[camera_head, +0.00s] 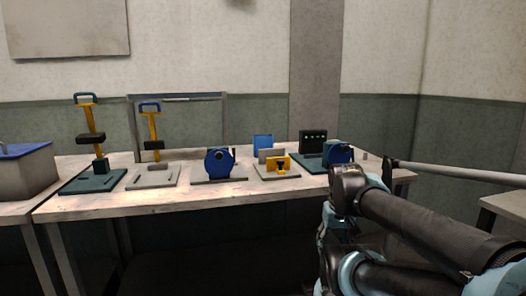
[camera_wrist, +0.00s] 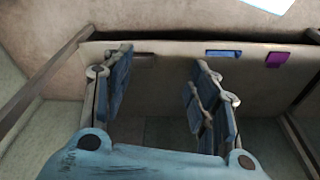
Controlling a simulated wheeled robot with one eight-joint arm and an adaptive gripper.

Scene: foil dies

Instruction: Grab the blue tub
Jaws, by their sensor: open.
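No blue thing is clearly a tub. In the head view, a grey box with a blue top (camera_head: 22,151) stands at the far left, cut by the picture edge. A small upright blue box or panel (camera_head: 263,146) stands at the back of the long table. In the wrist view, a small blue piece (camera_wrist: 223,53) lies beyond my gripper, left of a purple piece (camera_wrist: 277,60). I cannot match these between views. My gripper (camera_wrist: 160,88) is open, with nothing between its fingers and apart from both pieces. I cannot make out its fingers in the head view.
Another table (camera_head: 503,205) stands at the right.

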